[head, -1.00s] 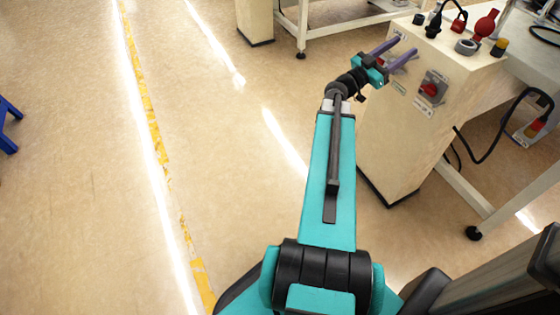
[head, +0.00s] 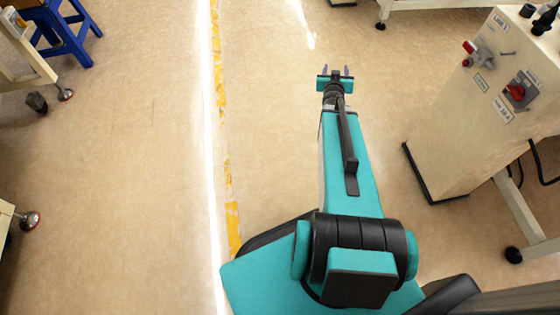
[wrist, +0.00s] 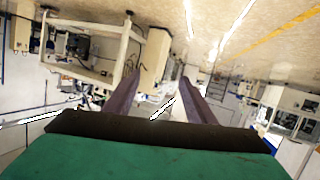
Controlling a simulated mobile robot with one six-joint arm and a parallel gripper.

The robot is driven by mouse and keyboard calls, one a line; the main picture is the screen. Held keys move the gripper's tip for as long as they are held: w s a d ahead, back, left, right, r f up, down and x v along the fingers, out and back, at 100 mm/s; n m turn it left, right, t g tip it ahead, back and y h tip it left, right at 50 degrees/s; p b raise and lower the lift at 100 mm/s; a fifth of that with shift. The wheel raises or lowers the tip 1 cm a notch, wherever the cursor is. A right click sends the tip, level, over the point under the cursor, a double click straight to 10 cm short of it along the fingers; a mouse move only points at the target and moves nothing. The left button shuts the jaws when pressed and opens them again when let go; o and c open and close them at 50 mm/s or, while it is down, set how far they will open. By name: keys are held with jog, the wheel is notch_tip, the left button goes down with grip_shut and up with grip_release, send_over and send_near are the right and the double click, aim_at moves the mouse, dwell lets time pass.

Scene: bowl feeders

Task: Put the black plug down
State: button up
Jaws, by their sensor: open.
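My gripper (head: 335,71) is out over bare floor, left of the cream cabinet and well apart from it. Its two purple fingers are spread, with nothing between them. The wrist view also shows the fingers (wrist: 157,80) apart and empty. A black plug-like object (head: 540,27) stands on the cabinet top at the upper right edge of the head view. It is partly cut off by the frame, and I cannot be sure it is the black plug.
The cream cabinet (head: 455,130) has a red switch (head: 516,92) and a red-and-grey fitting on its side. A blue stool (head: 70,35) and table legs stand at the left. The floor around the yellow line (head: 222,100) is clear.

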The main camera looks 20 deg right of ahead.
jog(key=s+a+f+n+g+y, duration=0.1)
jog(key=a+f+n+g+y, duration=0.35)
jog(key=a+f, duration=1.2)
jog(key=s+a+f+g+y, duration=0.1)
jog(key=s+a+f+y, duration=0.2)
jog(key=a, duration=0.4)
jog(key=s+a+f+g+y, duration=0.1)
jog(key=s+a+f+y, duration=0.1)
jog(key=s+a+f, duration=0.3)
jog(key=s+a+f+g, duration=0.2)
jog(key=s+a+g, duration=0.1)
jog(key=s, duration=0.6)
jog(key=s+a+f+n+g, duration=0.1)
jog(key=s+a+f+g, duration=0.1)
jog(key=s+a, duration=0.3)
jog(key=s+a+f+g, duration=0.2)
jog(key=s+a+g, duration=0.2)
jog(key=s, duration=0.9)
jog(key=shift+n+g+h, duration=0.35)
jog(key=shift+g+h, duration=0.1)
jog(key=shift+g, duration=0.1)
jog(key=shift+a, duration=0.1)
